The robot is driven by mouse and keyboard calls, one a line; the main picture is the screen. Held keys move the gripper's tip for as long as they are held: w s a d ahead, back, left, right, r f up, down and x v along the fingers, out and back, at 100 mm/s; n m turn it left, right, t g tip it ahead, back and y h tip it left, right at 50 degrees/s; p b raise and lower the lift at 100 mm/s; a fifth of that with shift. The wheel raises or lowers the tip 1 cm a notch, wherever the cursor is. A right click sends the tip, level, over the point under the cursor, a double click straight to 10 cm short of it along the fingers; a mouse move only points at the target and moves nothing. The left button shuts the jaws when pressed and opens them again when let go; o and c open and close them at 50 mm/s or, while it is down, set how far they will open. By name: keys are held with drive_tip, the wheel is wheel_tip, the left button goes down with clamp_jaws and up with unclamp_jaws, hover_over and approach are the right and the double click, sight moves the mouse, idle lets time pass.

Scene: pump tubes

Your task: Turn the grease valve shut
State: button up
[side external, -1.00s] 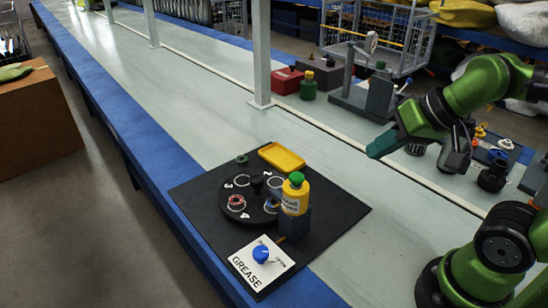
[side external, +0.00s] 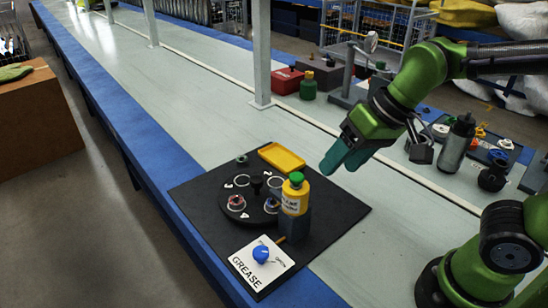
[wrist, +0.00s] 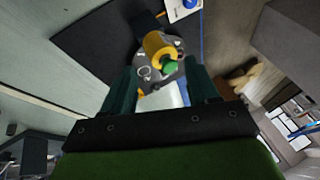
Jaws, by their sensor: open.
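The grease valve has a blue knob (side external: 261,254) on a white card (side external: 247,272) lettered GREASE, at the front corner of the black mat (side external: 330,222). An OPEN mark shows near the knob; its exact pointer direction is too small to read. In the wrist view the white card (wrist: 184,9) shows at the top edge. My gripper (side external: 340,160) is open and empty, with teal fingers, in the air above and to the right of the yellow bottle. In the wrist view my gripper (wrist: 165,88) has its fingers apart, with the bottle seen between and beyond them.
A yellow grease bottle (side external: 295,198) with a green cap stands close behind the valve. Beside it is a black round turntable (side external: 232,208) with numbered rings. A yellow tray (side external: 281,157) lies at the mat's back. A post (side external: 262,60) rises behind. The left bench is clear.

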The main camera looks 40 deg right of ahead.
sight(261, 251)
drive_tip(key=w+a+f+m+g+h, duration=0.1)
drive_tip(key=w+a+m+g+h, duration=0.2)
drive_tip(key=a, duration=0.4)
drive_tip(key=w+a+f+m+g, duration=0.1)
drive_tip(key=w+a+m, duration=0.25)
drive_tip(key=a, duration=0.35)
drive_tip(key=shift+m, duration=0.25)
drive_tip(key=f, duration=1.6)
drive_tip(key=shift+s+a, duration=0.15)
drive_tip(key=shift+s, duration=0.1)
drive_tip(key=shift+r, duration=0.1)
drive_tip(key=c, duration=1)
